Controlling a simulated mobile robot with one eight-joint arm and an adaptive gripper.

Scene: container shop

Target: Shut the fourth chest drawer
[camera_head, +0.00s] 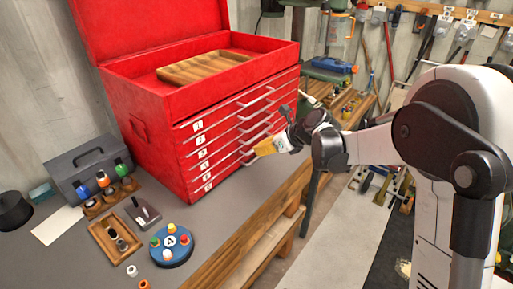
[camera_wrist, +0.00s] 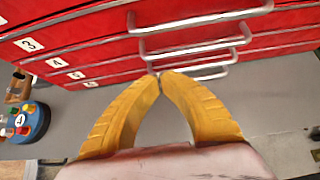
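The red chest (camera_head: 150,100) stands on the grey bench with numbered drawers on its front, each with a metal bar handle. The fourth drawer (camera_head: 204,165) carries label 4 and also shows in the wrist view (camera_wrist: 57,62). I see no clear gap around it; whether it sticks out slightly I cannot tell. My gripper (camera_head: 258,150) has yellow fingers at the right part of the lower drawers. In the wrist view its fingertips (camera_wrist: 159,75) meet, with nothing visible between them, near the lower handles. Whether they touch a handle or drawer front is unclear.
The chest's lid is up, with a wooden tray (camera_head: 205,67) in its top. A blue round holder (camera_head: 171,247), a wooden tray (camera_head: 104,236) and a grey toolbox (camera_head: 90,167) stand left on the bench. The bench's wooden edge (camera_head: 270,214) runs below my gripper.

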